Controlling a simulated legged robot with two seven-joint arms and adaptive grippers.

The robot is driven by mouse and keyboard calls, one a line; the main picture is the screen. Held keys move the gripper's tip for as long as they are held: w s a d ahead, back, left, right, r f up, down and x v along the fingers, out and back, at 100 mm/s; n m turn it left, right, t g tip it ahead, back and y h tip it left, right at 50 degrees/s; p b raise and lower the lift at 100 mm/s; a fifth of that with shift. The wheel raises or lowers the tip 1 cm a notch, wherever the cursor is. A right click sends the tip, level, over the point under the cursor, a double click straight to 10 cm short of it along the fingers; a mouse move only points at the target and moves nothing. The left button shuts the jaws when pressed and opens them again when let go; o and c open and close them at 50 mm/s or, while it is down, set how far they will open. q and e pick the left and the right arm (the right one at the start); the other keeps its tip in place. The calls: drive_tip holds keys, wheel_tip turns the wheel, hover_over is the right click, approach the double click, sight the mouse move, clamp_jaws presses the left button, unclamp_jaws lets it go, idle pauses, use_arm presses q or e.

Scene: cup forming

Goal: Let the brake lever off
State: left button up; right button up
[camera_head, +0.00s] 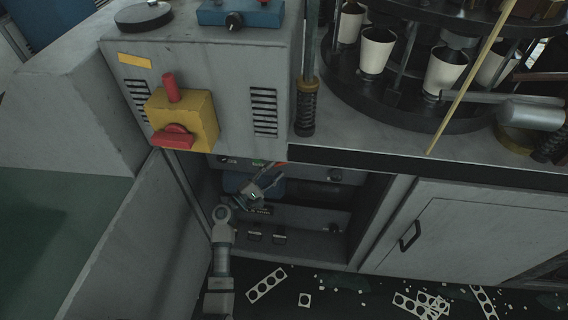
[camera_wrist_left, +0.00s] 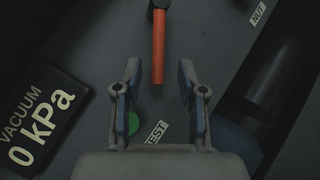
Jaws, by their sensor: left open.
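A lever with an orange-red grip (camera_wrist_left: 158,48) and a dark pivot end shows at the top of the left wrist view, on a dark grey panel. I take it to be the brake lever. My left gripper (camera_wrist_left: 158,76) is open, and the grip's lower end shows between its two fingertips. I cannot tell how deep the grip sits between them; no finger is seen touching it. In the head view my left gripper (camera_head: 270,184) reaches into the open cabinet below the worktop, where the lever is mostly hidden. My right gripper is not in view.
A "VACUUM 0 kPa" display (camera_wrist_left: 38,118), a green button (camera_wrist_left: 133,123) and a "TEST" label (camera_wrist_left: 156,133) are on the panel. A yellow box with a red knob (camera_head: 182,118) sits above the opening. The open door (camera_head: 130,235) stands left. Scraps litter the floor.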

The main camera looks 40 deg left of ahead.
sight(281, 164)
use_arm(q)
drive_tip(key=shift+x, duration=2)
clamp_jaws()
